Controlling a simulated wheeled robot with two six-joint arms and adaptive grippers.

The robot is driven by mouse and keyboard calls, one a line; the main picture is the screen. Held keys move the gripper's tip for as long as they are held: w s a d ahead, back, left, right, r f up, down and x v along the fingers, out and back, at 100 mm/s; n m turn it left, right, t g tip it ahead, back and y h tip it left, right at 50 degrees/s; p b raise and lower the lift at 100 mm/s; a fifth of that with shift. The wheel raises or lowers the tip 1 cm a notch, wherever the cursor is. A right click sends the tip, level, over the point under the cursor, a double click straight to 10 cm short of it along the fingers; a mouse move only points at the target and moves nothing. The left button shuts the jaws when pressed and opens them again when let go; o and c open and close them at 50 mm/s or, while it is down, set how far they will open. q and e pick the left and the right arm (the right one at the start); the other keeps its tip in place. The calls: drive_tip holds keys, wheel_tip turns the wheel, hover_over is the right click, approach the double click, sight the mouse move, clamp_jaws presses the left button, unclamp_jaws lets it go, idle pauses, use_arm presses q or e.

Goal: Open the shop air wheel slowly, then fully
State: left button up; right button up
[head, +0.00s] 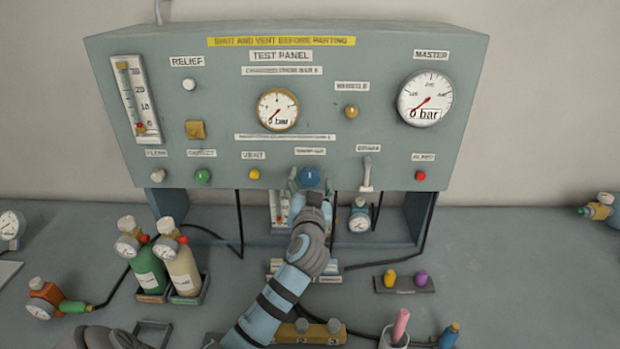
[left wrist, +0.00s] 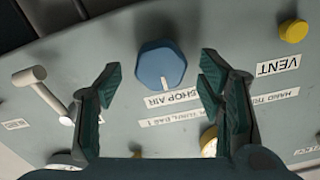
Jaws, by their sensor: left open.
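The shop air wheel (head: 309,177) is a blue knob low on the front of the test panel (head: 230,110). In the left wrist view the wheel (left wrist: 160,65) has a white mark at its lower edge, above a label reading SHOP AIR (left wrist: 173,98). My left gripper (head: 310,190) is raised to the panel just below the wheel. In the left wrist view its two fingers (left wrist: 160,80) stand open on either side of the wheel, with gaps on both sides and no visible contact. My right gripper cannot be made out for sure.
A yellow vent knob (head: 254,174) and a lever (head: 367,174) flank the wheel. The centre gauge (head: 277,110) and master gauge (head: 425,98) both read 0 bar. Green (head: 147,268) and cream (head: 180,265) bottles stand left on the bench.

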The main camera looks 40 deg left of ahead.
use_arm(q)
drive_tip(key=shift+x, duration=0.9)
drive_tip(key=shift+s+d, duration=0.1)
drive_tip(key=shift+s, duration=0.15)
drive_tip(key=shift+c, duration=0.3)
drive_tip(key=c, duration=1.1)
use_arm(e)
drive_tip(key=shift+w+a, duration=0.1)
drive_tip(key=shift+w, duration=0.25)
drive_tip(key=shift+f, duration=0.1)
